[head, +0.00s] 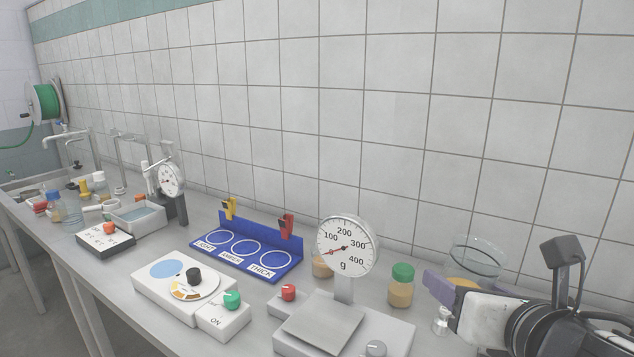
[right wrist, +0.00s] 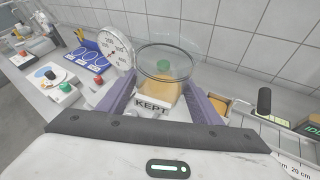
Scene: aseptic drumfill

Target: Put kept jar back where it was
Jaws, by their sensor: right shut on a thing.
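The kept jar is a clear, wide-rimmed glass jar (head: 476,256) with amber contents low inside, at the right of the head view. In the right wrist view the jar (right wrist: 168,50) stands between the purple fingers, with a "KEPT" label on its near side. My right gripper (right wrist: 160,100) is shut on it, one finger on each side. In the head view this gripper (head: 450,290) comes in from the right and hides the jar's lower part. I cannot tell whether the jar's base touches the bench. My left gripper is in neither view.
A dial scale (head: 346,246) with a square pan stands left of the gripper. A green-lidded jar (head: 401,286) stands between them, near the tiled wall. A blue rack (head: 290,270) with empty rings and a white control box (head: 150,290) are further left.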

